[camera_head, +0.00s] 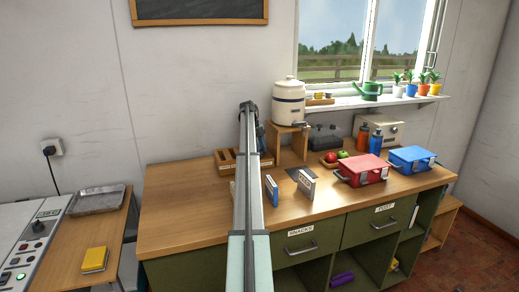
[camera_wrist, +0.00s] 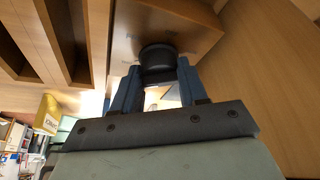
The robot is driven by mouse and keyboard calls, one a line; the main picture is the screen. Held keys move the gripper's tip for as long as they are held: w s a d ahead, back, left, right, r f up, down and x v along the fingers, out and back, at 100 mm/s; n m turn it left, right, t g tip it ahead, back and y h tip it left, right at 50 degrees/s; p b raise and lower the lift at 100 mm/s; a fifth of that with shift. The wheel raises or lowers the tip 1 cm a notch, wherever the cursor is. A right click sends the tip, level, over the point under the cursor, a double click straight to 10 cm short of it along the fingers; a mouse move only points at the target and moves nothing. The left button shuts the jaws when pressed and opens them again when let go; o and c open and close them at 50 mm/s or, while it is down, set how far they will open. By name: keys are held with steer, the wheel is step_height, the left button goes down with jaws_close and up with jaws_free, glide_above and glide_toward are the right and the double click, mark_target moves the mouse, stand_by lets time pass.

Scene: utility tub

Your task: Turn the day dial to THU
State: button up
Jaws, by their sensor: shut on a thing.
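The day dial shows in the wrist view as a round black knob (camera_wrist: 158,55) on the face of a wooden block (camera_wrist: 195,22). My gripper (camera_wrist: 157,82) has its two blue fingers shut on the knob, one on each side. In the head view my own arm hides the dial and most of the gripper.
A slotted wooden holder (camera_head: 228,162) stands at the back of the workbench (camera_head: 180,215). Two small upright boxes, a blue one (camera_head: 271,190) and a white one (camera_head: 305,186), stand right of my arm. A red box (camera_head: 362,171) and a blue box (camera_head: 412,158) stand further right. The bench's left part is clear.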

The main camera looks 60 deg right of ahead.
stand_by(0.5)
steer(key=o, duration=1.1)
steer(key=shift+c, duration=0.2)
